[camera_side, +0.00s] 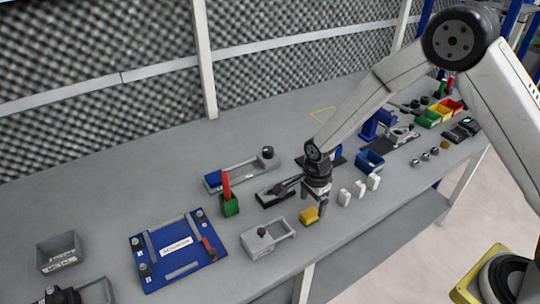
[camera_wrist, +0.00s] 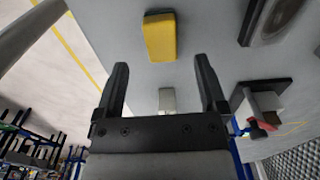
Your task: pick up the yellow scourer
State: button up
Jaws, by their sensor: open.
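The yellow scourer (camera_side: 309,215) is a small yellow block lying on the grey bench near its front edge. In the wrist view the yellow scourer (camera_wrist: 160,37) lies beyond my fingertips, roughly in line with the gap between them. My gripper (camera_side: 315,207) hangs above the bench right by the scourer, and its lower part overlaps it in the side view. In the wrist view my gripper (camera_wrist: 161,72) has its two black fingers well apart with no object held between them. The height of the fingers above the bench is hard to tell.
Several white blocks (camera_side: 358,188) stand to the right of the scourer. A grey fixture (camera_side: 262,246) sits to its left, and a dark tray (camera_side: 271,197) lies behind. A green holder (camera_side: 230,207) with a red item stands farther left. The bench front edge is close.

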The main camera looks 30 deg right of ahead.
aim_at(310, 213)
jog(key=shift+w+f, duration=0.1)
jog(key=shift+f, duration=2.5)
grip_shut()
jog(key=shift+r, duration=0.15)
jog(key=shift+r, duration=0.75)
jog(key=s+d+r, duration=0.2)
jog(key=s+r, duration=0.9)
jog(key=s, duration=0.2)
jog(key=shift+s, duration=0.4)
